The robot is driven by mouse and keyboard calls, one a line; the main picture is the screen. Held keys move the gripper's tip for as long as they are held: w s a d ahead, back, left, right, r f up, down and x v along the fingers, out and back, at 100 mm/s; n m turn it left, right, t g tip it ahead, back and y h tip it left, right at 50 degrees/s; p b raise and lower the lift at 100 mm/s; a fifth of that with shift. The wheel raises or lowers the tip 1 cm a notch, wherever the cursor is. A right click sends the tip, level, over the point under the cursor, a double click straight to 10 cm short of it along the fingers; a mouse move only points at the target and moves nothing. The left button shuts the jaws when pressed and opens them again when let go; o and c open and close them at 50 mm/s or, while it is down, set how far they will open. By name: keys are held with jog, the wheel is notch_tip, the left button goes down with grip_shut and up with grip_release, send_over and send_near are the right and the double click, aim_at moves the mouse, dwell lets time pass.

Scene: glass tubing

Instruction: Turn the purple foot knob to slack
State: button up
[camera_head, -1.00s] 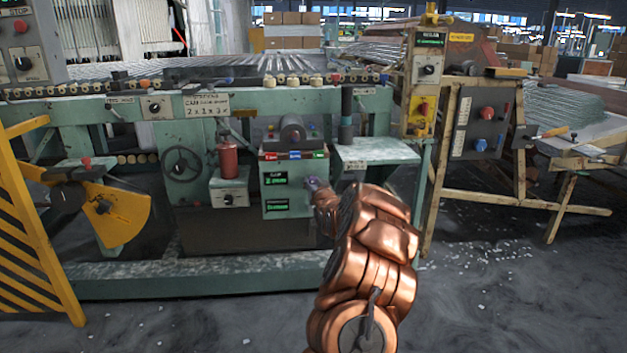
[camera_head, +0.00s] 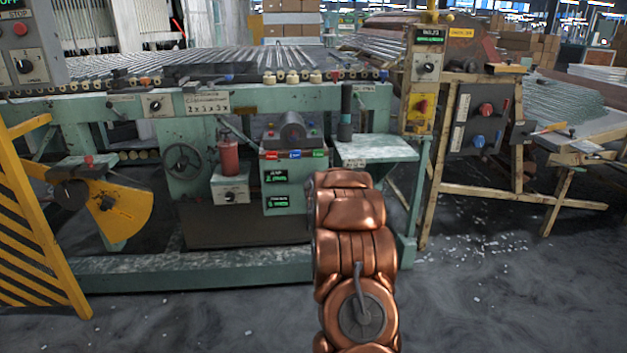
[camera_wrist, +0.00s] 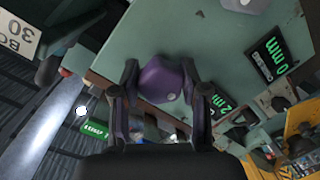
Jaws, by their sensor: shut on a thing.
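The purple foot knob (camera_wrist: 165,84) shows in the wrist view, faceted, with a small pale dot on its face. It sits at the pale green panel. My gripper (camera_wrist: 160,72) has one dark finger on each side of it and is shut on it. In the head view my copper arm hides the knob and my gripper. The green control box (camera_head: 283,192) with lit green displays stands just left of my arm there.
A red cylinder (camera_head: 228,156) stands left of the box. A pale green shelf (camera_head: 375,149) juts out above and right of my arm. A wooden-framed stand (camera_head: 435,165) is at right, and a yellow striped barrier (camera_head: 35,215) is at left. The floor in front is open.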

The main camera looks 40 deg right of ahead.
jog(key=n, duration=0.4)
jog(key=shift+w+a+h, duration=0.1)
jog(key=shift+h, duration=0.2)
jog(key=n+b, duration=0.1)
jog(key=n, duration=0.4)
jog(key=shift+a+g+h+b, duration=0.1)
jog(key=shift+g+h+b, duration=0.2)
jog(key=shift+h+b, duration=0.1)
jog(key=o, duration=0.9)
jog(key=shift+w, duration=0.1)
jog(key=shift+o, duration=1.3)
jog(key=shift+s, duration=0.2)
jog(key=v, duration=1.1)
jog(key=shift+s+a, duration=0.25)
jog(key=shift+s, duration=0.05)
